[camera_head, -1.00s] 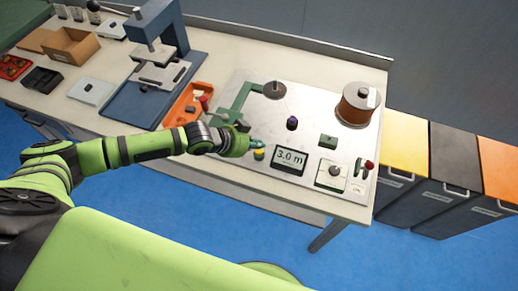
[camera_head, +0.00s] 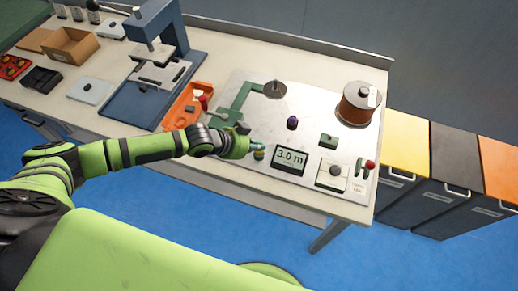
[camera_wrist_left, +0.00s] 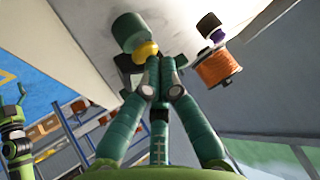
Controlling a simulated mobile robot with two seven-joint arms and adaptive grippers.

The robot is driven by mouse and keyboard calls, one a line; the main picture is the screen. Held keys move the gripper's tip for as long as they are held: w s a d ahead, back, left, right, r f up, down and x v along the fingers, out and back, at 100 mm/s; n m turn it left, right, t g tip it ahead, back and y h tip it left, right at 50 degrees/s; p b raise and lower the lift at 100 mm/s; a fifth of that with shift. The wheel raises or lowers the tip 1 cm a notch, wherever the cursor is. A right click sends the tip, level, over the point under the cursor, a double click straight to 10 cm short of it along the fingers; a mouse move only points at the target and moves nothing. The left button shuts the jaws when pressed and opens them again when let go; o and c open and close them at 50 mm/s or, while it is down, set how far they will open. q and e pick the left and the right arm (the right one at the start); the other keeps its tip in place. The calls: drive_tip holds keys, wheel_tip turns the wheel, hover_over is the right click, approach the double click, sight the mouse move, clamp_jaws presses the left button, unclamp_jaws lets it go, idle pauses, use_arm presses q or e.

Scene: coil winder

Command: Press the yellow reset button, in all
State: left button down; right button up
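The yellow reset button (camera_head: 259,155) sits on the pale plate of the winder, left of the display, and is partly covered by my left gripper (camera_head: 257,147). In the left wrist view the yellow button (camera_wrist_left: 146,49) shows just beyond the fingertips. My left gripper's green fingers (camera_wrist_left: 160,65) come together there and look shut with nothing between them. The fingertips are at or very close to the button; I cannot tell whether they touch it. My right gripper is not in view.
The display (camera_head: 290,160) reads 3.0 m. An orange tray (camera_head: 181,110) and a blue press (camera_head: 150,90) stand to the left.

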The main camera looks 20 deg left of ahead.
use_arm(q)
drive_tip(key=shift+f, duration=0.3)
drive_tip(key=shift+r, duration=0.1)
idle(0.3)
drive_tip(key=shift+r+p, duration=0.8)
drive_tip(key=shift+r, duration=0.05)
wheel_tip(320, 180, up, 5)
drive_tip(key=p, duration=0.5)
drive_tip(key=shift+r, duration=0.1)
idle(0.4)
